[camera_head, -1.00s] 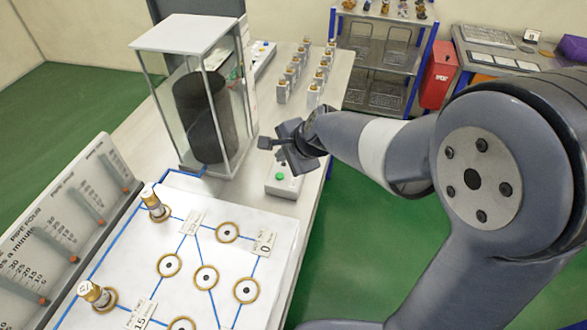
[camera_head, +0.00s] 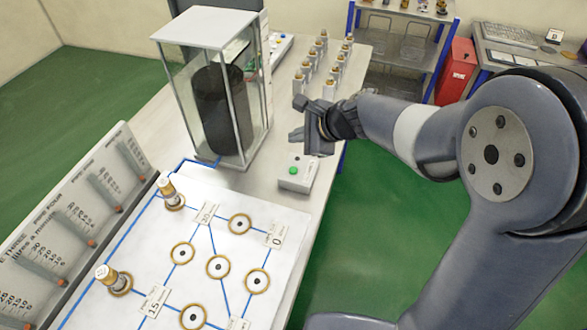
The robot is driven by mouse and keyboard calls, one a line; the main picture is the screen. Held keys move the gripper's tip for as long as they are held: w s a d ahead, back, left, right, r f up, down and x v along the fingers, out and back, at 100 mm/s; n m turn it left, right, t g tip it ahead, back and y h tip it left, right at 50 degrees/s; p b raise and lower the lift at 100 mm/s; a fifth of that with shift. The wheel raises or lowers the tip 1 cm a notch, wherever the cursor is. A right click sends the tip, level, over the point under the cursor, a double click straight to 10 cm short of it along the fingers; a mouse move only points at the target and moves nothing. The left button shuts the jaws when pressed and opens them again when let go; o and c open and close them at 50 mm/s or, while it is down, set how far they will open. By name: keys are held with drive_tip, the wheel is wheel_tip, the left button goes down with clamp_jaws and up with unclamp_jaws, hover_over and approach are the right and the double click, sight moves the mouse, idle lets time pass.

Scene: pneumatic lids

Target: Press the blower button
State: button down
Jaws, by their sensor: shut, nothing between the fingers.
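A small grey-white control box (camera_head: 304,183) stands on the bench near its right edge, with a green round button (camera_head: 293,170) on top. Its lettering is too small to read. My gripper (camera_head: 297,134) is shut and empty, above and behind the box in the picture. It is apart from the button, with a visible gap. The button is in clear view.
A glass case (camera_head: 164,85) with a dark cylinder (camera_head: 222,110) stands left of my gripper. Several small capped blocks (camera_head: 328,88) stand behind it. A white board (camera_head: 140,245) with brass rings and two upright brass-capped pieces lies in front. Another box (camera_head: 280,46) is at the back.

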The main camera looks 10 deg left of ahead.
drive_tip(key=shift+f+b, duration=3.7)
drive_tip(key=shift+f, duration=0.6)
drive_tip(key=shift+f+b, duration=0.4)
drive_tip(key=shift+f+b, duration=0.4)
drive_tip(key=shift+f, duration=0.05)
drive_tip(key=shift+r+p, duration=0.75)
drive_tip(key=shift+r, duration=0.15)
wheel_tip(320, 180, up, 5)
drive_tip(key=p, duration=0.4)
